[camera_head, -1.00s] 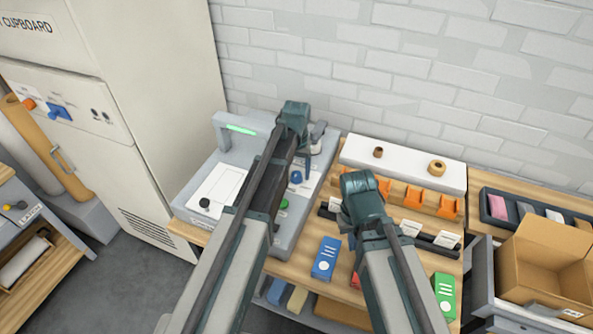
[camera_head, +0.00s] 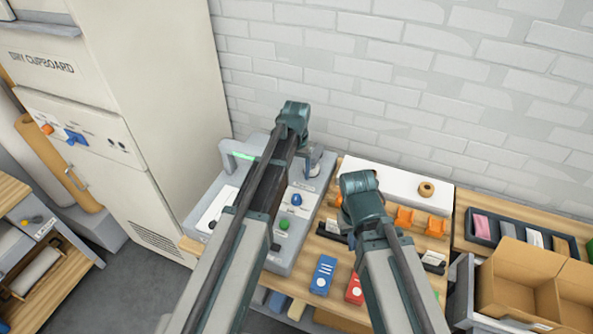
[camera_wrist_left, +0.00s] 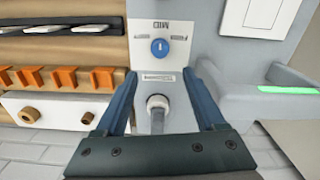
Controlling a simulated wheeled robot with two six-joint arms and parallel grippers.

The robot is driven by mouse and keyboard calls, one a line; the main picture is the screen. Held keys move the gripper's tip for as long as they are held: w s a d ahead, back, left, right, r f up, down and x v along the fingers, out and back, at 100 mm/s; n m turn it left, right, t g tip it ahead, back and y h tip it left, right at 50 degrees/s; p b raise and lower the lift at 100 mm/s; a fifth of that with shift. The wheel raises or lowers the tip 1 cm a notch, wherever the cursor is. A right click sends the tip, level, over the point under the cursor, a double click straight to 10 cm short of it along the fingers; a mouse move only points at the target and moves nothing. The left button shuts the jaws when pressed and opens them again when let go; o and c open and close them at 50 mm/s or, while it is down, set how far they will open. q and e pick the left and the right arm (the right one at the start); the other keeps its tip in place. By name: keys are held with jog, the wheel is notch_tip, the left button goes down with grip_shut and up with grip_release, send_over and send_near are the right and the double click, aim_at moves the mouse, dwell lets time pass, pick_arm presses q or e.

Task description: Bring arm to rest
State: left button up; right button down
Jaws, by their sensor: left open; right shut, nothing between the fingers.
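My left arm (camera_head: 245,225) reaches over the grey machine (camera_head: 282,260) on the bench; its gripper is hidden behind the arm in the head view. In the left wrist view my left gripper (camera_wrist_left: 168,78) is open. Its two blue fingers stand either side of a grey stem with a pale round collar (camera_wrist_left: 157,103) on the machine, with gaps on both sides. My right arm (camera_head: 392,285) is bent over the bench to the right; its gripper is hidden below the arm.
A blue packet (camera_head: 323,275) and a red packet (camera_head: 355,289) lie in front. Orange holders (camera_head: 405,217) and a white block with a brown ring (camera_head: 427,189) are behind the right arm. A cardboard box (camera_head: 510,284) stands right. The dry cupboard (camera_head: 150,110) stands left.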

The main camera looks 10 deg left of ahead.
pick_arm(q)
jog(key=shift+r+p, duration=0.45)
jog(key=shift+r, duration=0.4)
pick_arm(e)
jog(key=shift+r, duration=0.9)
pick_arm(q)
jog(key=s+d+f+m+b, duration=0.1)
jog(key=s+d+f+b, duration=0.2)
jog(key=s, duration=0.8)
jog(key=s+d+f+m+y+b, duration=0.1)
jog(key=s+d+f+b, duration=0.3)
jog(key=s, duration=0.7)
jog(key=shift+s+d+f+m+b, duration=0.15)
jog(key=shift+s+f+m+b, duration=0.05)
jog(key=shift+f+m+b, duration=0.3)
pick_arm(e)
notch_tip(320, 180, down, 8)
pick_arm(q)
jog(key=shift+d, duration=0.1)
pick_arm(e)
jog(key=shift+d, duration=0.15)
